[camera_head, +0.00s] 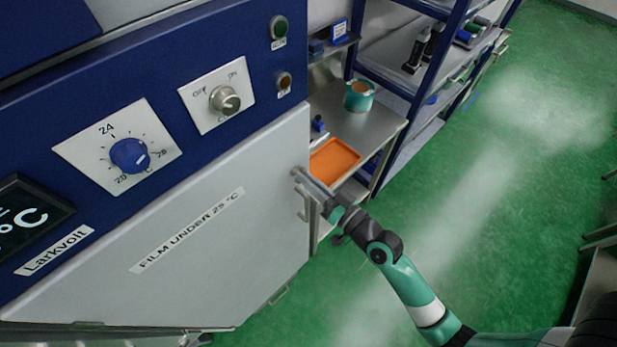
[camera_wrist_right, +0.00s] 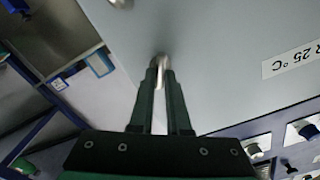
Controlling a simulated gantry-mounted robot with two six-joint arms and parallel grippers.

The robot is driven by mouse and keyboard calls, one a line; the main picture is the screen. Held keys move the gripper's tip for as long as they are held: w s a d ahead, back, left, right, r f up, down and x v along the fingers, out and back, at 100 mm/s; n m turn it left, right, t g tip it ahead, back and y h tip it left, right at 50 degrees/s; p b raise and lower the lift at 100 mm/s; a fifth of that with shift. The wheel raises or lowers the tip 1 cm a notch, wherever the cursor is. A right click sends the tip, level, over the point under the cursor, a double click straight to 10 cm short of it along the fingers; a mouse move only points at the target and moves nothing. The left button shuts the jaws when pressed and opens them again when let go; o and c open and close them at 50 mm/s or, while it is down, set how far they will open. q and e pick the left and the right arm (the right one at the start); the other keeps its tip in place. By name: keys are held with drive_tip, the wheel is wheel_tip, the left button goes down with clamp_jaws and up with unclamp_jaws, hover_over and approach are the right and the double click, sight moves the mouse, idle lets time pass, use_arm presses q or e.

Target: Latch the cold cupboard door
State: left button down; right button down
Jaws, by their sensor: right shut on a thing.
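The cold cupboard door (camera_head: 215,235) is a pale grey panel labelled "FILM UNDER 25 °C", below the blue control panel. It also fills much of the right wrist view (camera_wrist_right: 225,55). It looks shut or nearly so; I cannot tell whether a small gap remains. My right gripper (camera_head: 301,177) is at the door's right edge, shut on a small metal handle (camera_wrist_right: 160,62) on the door. Its fingers show close together in the right wrist view (camera_wrist_right: 161,80), partly covering the handle. My left gripper is out of view.
The blue panel (camera_head: 190,45) carries a blue dial (camera_head: 130,155), a metal switch knob (camera_head: 225,100) and two buttons. Right of the cupboard, a steel bench (camera_head: 385,125) holds an orange tray (camera_head: 333,160) and a teal tin (camera_head: 359,96). Blue shelving stands behind. The green floor (camera_head: 500,150) is open.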

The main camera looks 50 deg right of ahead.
drive_tip(key=m+p, duration=0.1)
drive_tip(key=m, duration=0.4)
drive_tip(key=shift+m, duration=0.3)
drive_tip(key=m, duration=0.3)
drive_tip(key=m+p, duration=0.1)
drive_tip(key=m, duration=0.1)
drive_tip(key=shift+d+f+m, duration=0.1)
drive_tip(key=shift+f+m, duration=0.1)
drive_tip(key=shift+m, duration=0.2)
drive_tip(key=c, duration=0.9)
unclamp_jaws()
drive_tip(key=shift+s, duration=0.15)
